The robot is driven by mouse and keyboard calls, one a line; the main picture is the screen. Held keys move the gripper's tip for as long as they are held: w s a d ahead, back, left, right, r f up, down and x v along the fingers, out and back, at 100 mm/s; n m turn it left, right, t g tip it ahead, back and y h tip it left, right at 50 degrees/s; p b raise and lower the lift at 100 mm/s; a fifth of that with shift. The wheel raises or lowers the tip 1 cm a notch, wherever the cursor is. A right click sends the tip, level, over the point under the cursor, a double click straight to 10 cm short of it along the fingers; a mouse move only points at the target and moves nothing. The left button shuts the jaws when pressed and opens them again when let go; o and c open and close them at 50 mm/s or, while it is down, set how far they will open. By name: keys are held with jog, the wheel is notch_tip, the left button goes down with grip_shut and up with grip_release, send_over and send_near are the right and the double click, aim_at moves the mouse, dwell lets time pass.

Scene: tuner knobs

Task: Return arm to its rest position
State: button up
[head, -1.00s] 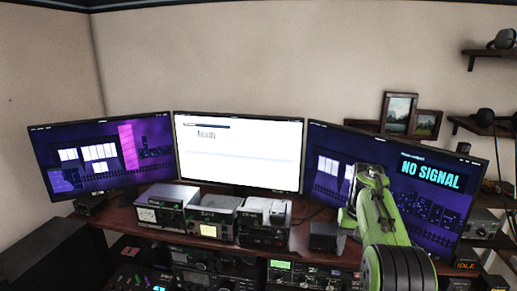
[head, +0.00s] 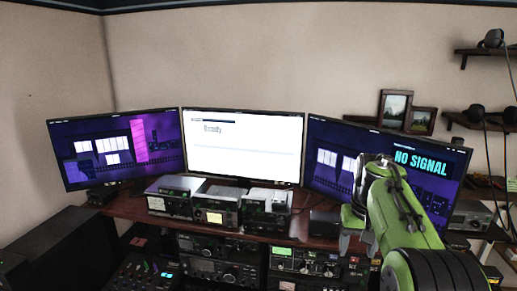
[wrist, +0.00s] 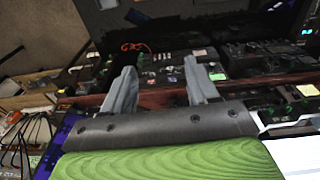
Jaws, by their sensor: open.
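My green and black arm rises at the right of the head view. My gripper (head: 356,246) hangs from it, grey fingers pointing down, in front of the right monitor's lower left corner. In the wrist view my gripper (wrist: 160,68) shows two grey fingers spread apart with nothing between them. Behind the fingers is a desk edge with dark radio gear. In the head view several boxy radio units (head: 218,206) sit on the brown desk (head: 125,208), left of my gripper. My gripper appears clear of them, though its exact distance from the desk is hard to tell.
A left monitor (head: 95,150), a white centre monitor (head: 245,155) and a right "NO SIGNAL" monitor (head: 330,140) stand along the desk. More radio gear with knobs (head: 305,262) fills the space below. Wall shelves (head: 485,52) are at far right. The air above the monitors is clear.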

jog(key=s+a+r+n+t+b, duration=0.1)
jog(key=s+a+t+b, duration=0.3)
jog(key=s, duration=1.2)
jog(key=s+a+f, duration=0.4)
jog(key=s+f, duration=0.4)
jog(key=s, duration=0.5)
jog(key=shift+n+b, duration=0.4)
jog(key=shift+c, duration=0.4)
